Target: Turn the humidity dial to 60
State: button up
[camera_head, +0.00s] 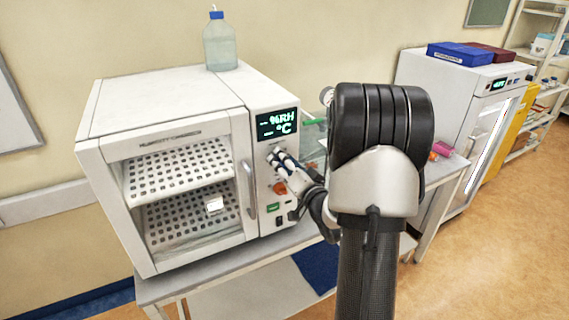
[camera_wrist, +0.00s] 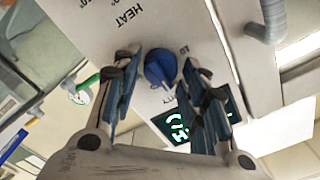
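The humidity chamber (camera_head: 170,150) is a white cabinet with a glass door. Its control panel has a dark display (camera_head: 277,124) with "%RH" and "°C"; the numbers are too small to read. The blue dial (camera_wrist: 160,69) shows in the wrist view, with partly hidden lettering ending in "ITY" beside it. Its exact setting cannot be read. My gripper (camera_wrist: 162,74) is open, with one finger on each side of the dial and visible gaps to it.
An orange knob (camera_head: 279,187) and a green switch (camera_head: 273,207) are lower on the panel. The door handle (camera_head: 248,190) stands out just left of my gripper. A bottle (camera_head: 219,43) stands on the chamber. A second white cabinet (camera_head: 458,100) is at the right.

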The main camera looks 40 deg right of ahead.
jog(key=shift+o, duration=0.7)
jog(key=shift+s, duration=0.1)
jog(key=v, duration=1.1)
jog(key=shift+s, duration=0.4)
jog(key=shift+f, duration=0.1)
